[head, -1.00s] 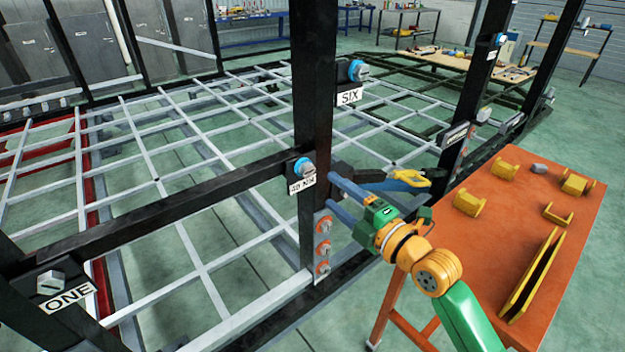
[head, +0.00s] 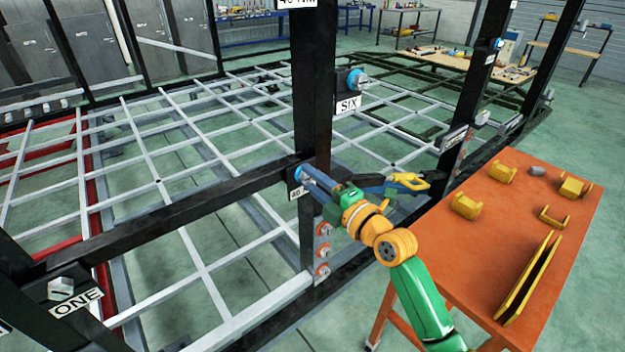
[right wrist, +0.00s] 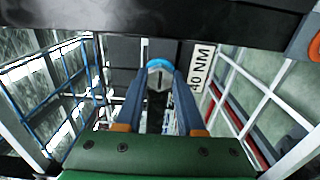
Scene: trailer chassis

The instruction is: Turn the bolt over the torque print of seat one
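The seat plate with the label ONE (head: 78,302) is at the lower left in the head view, with a grey bolt (head: 61,287) beside it. On the middle post, a blue-collared bolt (right wrist: 160,72) sits next to a white print reading 40 NM (right wrist: 201,70); the print is mostly covered in the head view. My right gripper (head: 303,174) is at this bolt. In the right wrist view its two blue-grey fingers (right wrist: 160,92) stand apart, one on each side of the bolt head. I cannot tell whether they touch it. My left gripper is out of view.
A seat labelled SIX (head: 348,104) with a blue-collared bolt is higher on the black post (head: 312,120). Orange-ringed fittings (head: 322,250) are below my gripper. A blue-and-yellow tool (head: 408,182) lies behind my arm. The orange table (head: 480,255) with yellow brackets is at right.

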